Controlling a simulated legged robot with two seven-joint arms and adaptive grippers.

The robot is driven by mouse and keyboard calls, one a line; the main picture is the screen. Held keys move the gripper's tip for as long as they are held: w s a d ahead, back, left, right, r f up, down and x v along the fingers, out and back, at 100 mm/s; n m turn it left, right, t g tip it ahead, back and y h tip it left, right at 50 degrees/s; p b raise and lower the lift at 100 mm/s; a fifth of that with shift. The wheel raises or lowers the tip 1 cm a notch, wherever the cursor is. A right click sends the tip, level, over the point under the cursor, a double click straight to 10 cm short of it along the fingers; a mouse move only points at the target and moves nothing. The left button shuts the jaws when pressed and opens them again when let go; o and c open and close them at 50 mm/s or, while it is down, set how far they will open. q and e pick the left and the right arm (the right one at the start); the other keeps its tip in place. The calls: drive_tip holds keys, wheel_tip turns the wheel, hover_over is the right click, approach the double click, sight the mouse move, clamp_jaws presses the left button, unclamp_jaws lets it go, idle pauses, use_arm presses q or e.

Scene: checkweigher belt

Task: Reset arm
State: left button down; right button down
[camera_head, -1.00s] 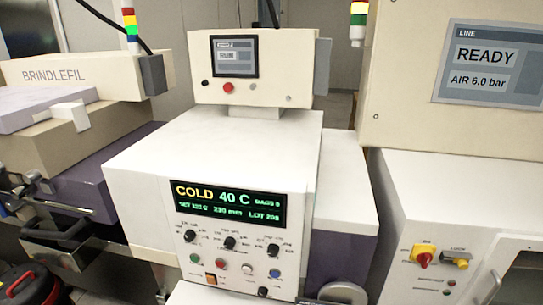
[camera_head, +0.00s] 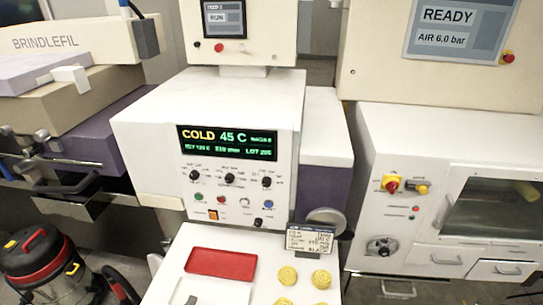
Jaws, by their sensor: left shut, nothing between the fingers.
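Only a small dark tip of what looks like my left gripper (camera_head: 192,300) shows at the bottom edge, over the white table (camera_head: 166,296). The rest of it is cut off by the frame. It is shut, with nothing seen held. My right gripper is not in view. A white sealing machine (camera_head: 150,120) stands behind the table, its display (camera_head: 227,143) reading COLD 45 C.
A red tray (camera_head: 221,264) and several yellow round pieces (camera_head: 287,276) lie on the table. A small label display (camera_head: 310,240) stands at its back right. A red and black vacuum (camera_head: 40,262) is on the floor at left. A cabinet (camera_head: 375,150) stands at right.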

use_arm(q)
drive_tip(key=s+d+f+m+g+y, duration=0.1)
drive_tip(key=s+d+f+m+g, duration=0.1)
drive_tip(key=s+f+m+g, duration=0.55)
drive_tip(key=s+d+f+m+g+y, duration=0.25)
drive_tip(key=s+m+g, duration=0.4)
drive_tip(key=s, duration=0.75)
wheel_tip(320, 180, down, 26)
drive_tip(key=s+m, duration=0.2)
drive_tip(key=s+a+f+b, duration=0.1)
drive_tip(key=s+a+f, duration=0.1)
drive_tip(key=s+f, duration=0.7)
drive_tip(key=s+a+f, duration=0.1)
drive_tip(key=s+f, duration=0.8)
drive_tip(key=shift+a+f+m+g+b, duration=0.3)
drive_tip(key=shift+a+f+g+b, duration=0.05)
drive_tip(key=shift+a+f+g, duration=0.05)
drive_tip(key=shift+h, duration=0.25)
